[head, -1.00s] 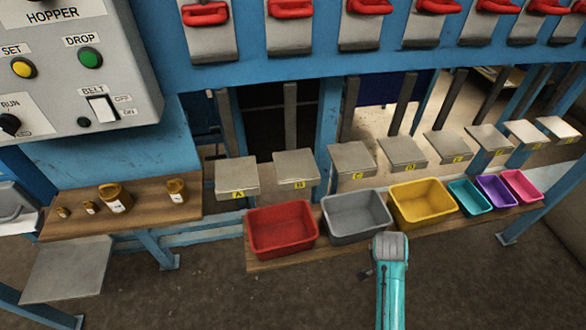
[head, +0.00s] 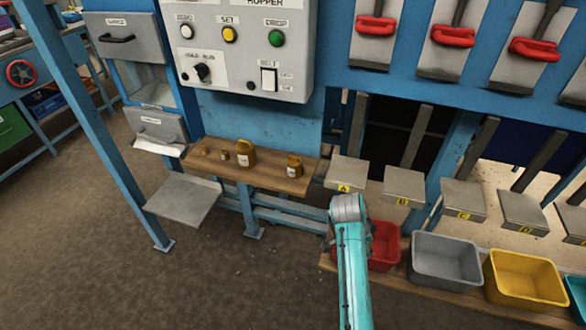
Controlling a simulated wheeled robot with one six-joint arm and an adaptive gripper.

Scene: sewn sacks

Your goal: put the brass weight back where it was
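Several brass weights stand upright on a wooden shelf below the control panel. On the left are a tiny weight (head: 203,151) and a slightly larger small weight (head: 224,155). Beside them stands the largest weight (head: 245,154), with a ring handle and a pale label. A medium weight (head: 294,167) stands apart near the right end of the wooden shelf (head: 270,178). Which one the task means cannot be told. My teal arm shows at the lower middle, in front of the red bin.
A bare grey metal plate (head: 184,199) sits left of and below the shelf. The control panel (head: 245,50) hangs above. Red (head: 384,248), grey (head: 446,261) and yellow (head: 526,280) bins stand on a low board at right. Lettered metal plates (head: 404,188) line up behind them.

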